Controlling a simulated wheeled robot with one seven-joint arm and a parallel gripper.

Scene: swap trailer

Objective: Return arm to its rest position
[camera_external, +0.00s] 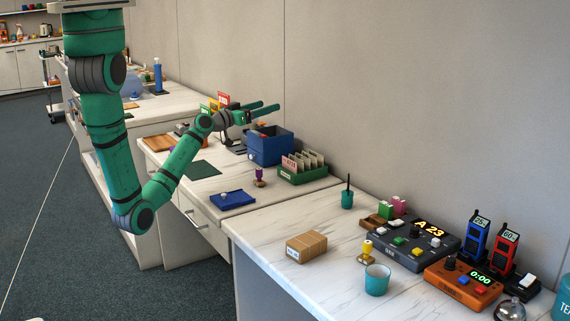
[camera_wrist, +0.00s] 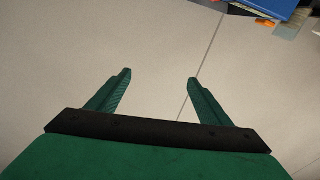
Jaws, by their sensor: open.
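My green arm (camera_external: 104,128) hangs from the top left in the external view, bends at a low elbow and reaches up and right. My gripper (camera_external: 268,109) is open and empty, held in the air above the blue box (camera_external: 268,147) on the middle counter. In the wrist view my gripper (camera_wrist: 159,85) shows two green fingers spread apart with nothing between them. Behind them is the plain wall (camera_wrist: 145,40).
A green card tray (camera_external: 301,177), a blue tray (camera_external: 233,201) and a purple stamp (camera_external: 259,178) stand on the middle counter. The near counter holds a cardboard box (camera_external: 306,247), a teal cup (camera_external: 377,280) and consoles (camera_external: 411,244). Open floor (camera_external: 40,190) lies left.

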